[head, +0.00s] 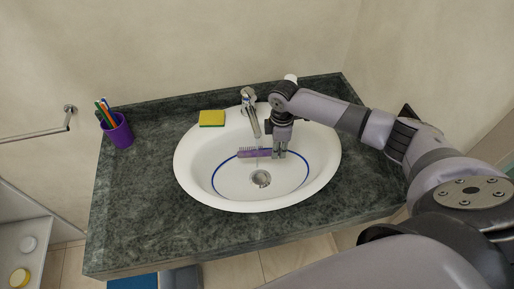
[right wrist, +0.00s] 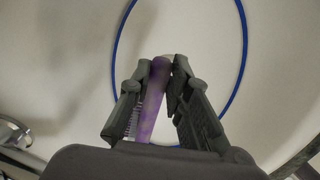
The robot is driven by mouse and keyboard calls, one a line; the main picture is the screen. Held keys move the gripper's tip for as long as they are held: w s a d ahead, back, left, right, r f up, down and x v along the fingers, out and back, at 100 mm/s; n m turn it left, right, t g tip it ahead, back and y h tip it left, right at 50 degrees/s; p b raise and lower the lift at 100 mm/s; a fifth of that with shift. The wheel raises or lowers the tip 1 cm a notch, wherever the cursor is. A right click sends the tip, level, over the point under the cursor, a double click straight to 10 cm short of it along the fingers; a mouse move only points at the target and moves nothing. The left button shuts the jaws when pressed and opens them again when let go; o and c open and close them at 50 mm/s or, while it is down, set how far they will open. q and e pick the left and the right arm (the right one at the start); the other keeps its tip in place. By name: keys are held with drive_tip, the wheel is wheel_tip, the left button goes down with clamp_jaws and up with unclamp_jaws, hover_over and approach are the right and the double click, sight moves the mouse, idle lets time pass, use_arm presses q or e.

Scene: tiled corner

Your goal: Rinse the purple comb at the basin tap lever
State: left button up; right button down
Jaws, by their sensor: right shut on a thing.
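The purple comb (head: 254,153) is held over the white basin (head: 190,165), roughly level, with its teeth up in the head view. My right gripper (head: 280,153) is shut on the comb's right end. In the right wrist view the comb (right wrist: 152,105) lies between the two fingers of the gripper (right wrist: 166,68). The chrome tap (head: 249,105) stands at the back of the basin, and its spout points down toward the comb. A thin pale line by the comb may be water; I cannot tell for sure. My left gripper is not in view.
A yellow and green sponge (head: 212,118) lies on the basin's back left rim. A purple cup (head: 118,132) with several brushes stands at the left of the dark green counter (head: 135,205). The drain (head: 261,178) is below the comb. A towel bar (head: 35,133) is on the left wall.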

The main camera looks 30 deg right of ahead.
drive_tip(key=shift+s, duration=0.1)
idle(0.3)
drive_tip(key=shift+w+a, duration=0.35)
drive_tip(key=shift+w, duration=0.15)
drive_tip(key=shift+s+d+p, duration=0.4)
drive_tip(key=shift+s+p, duration=0.1)
drive_tip(key=shift+p, duration=0.25)
drive_tip(key=shift+a, duration=0.1)
